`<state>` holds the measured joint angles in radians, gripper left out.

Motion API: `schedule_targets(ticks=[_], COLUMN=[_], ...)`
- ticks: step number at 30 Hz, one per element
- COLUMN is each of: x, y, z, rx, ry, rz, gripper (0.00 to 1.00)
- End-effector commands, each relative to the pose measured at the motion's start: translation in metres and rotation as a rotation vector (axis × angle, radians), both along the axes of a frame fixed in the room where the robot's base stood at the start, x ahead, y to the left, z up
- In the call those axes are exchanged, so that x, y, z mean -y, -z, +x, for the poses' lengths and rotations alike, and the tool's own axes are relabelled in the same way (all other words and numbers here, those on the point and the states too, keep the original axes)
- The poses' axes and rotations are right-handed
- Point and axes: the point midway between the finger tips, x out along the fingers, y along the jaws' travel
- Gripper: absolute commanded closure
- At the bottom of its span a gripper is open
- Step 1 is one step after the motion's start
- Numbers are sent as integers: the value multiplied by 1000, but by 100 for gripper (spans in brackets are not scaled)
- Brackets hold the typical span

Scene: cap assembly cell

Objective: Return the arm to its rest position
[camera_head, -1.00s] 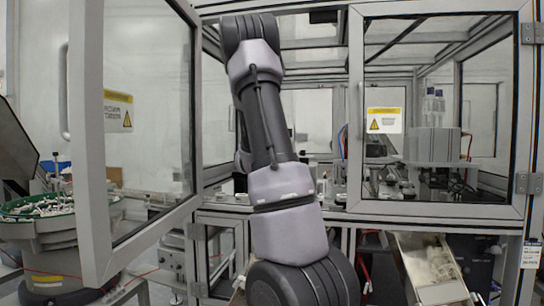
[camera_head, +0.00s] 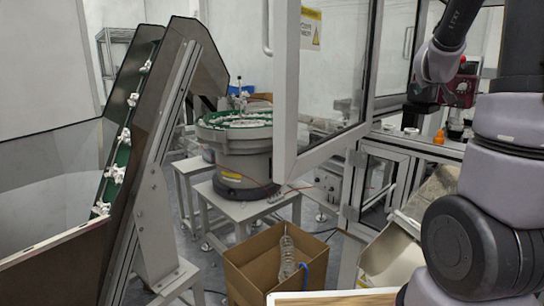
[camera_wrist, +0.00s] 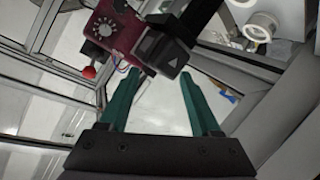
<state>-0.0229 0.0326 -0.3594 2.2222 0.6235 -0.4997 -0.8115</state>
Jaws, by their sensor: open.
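My gripper (camera_wrist: 157,105) shows in the wrist view with two green fingers spread apart and nothing between them. It is open. Beyond the fingertips is a dark red device (camera_wrist: 118,32) with a white dial mark and a black block. In the head view my arm stands at the right, in front of the cell, and bends up out of the picture.
An open glass door (camera_head: 325,75) stands left of my arm. A bowl feeder (camera_head: 240,150) and a slanted conveyor (camera_head: 135,150) with white parts stand further left. A cardboard box (camera_head: 262,270) holding a clear bottle (camera_head: 287,255) is at the front. An orange-topped bottle (camera_head: 439,137) stands on the cell's worktop.

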Motion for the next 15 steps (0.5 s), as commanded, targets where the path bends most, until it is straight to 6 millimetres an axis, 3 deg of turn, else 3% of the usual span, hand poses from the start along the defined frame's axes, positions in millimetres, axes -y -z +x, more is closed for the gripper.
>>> schedule_targets(ticks=[1, 5, 9, 12, 15], x=[-28, -101, -174, -216, -244], y=[-9, -15, -15, -10, -1], z=[-12, -51, -114, -167, -217], rx=[18, -8, -102, -195, -285], ry=[-47, -150, -211, -209, -170], rz=[116, 411, 674, 818, 922], gripper=[36, 36, 36, 36, 36])
